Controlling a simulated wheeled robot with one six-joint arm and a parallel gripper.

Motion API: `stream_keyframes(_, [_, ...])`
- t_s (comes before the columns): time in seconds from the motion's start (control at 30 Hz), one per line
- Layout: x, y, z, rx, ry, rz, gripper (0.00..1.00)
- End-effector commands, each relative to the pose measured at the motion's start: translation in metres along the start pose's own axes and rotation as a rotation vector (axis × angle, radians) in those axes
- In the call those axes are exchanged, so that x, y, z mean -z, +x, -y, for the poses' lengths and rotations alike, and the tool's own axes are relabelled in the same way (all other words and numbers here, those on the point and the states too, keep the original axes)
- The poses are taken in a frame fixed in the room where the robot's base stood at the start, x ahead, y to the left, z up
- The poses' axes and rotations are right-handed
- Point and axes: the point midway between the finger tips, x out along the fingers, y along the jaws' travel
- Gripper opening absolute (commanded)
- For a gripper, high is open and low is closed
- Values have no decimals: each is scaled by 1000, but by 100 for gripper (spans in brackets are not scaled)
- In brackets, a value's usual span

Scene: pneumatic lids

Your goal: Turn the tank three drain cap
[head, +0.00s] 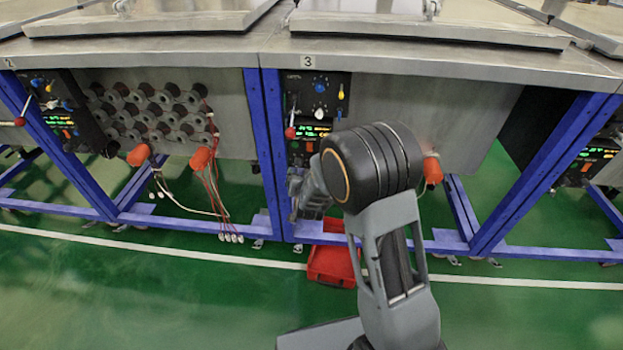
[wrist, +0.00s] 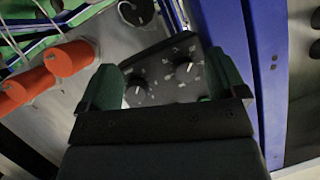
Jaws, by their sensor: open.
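Tank three, marked "3" (head: 307,61), has a grey front wall. An orange-red cap (head: 432,170), which looks like a drain cap, sticks out low on it, just right of my arm. My arm hides part of the wall to its left. My gripper (head: 295,205) is left of that cap, near the lower part of the control panel (head: 320,88). In the wrist view my gripper (wrist: 168,80) is open and empty. A dark panel with knobs (wrist: 185,70) shows beyond its fingers. Two orange-red cylinders (wrist: 70,58) lie left of the fingers; I cannot tell which tank they belong to.
Two more orange-red caps (head: 202,158) with hanging cables are under the tank to the left. Blue frame legs (head: 268,150) stand beside the panel. A red box (head: 331,266) sits on the floor below. The green floor (head: 150,290) in front is clear.

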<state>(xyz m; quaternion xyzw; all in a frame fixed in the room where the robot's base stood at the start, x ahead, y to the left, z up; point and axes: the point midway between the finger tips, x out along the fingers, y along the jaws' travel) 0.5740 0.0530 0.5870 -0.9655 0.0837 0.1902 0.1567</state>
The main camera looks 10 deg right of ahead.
Motion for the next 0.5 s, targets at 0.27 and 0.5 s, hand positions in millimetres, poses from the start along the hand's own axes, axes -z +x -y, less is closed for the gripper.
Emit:
stream_keyframes(0.27, [-53, 37, -23, -62, 12, -304, 90])
stream_keyframes(0.5, [-62, 42, -30, -80, 6, -429, 90])
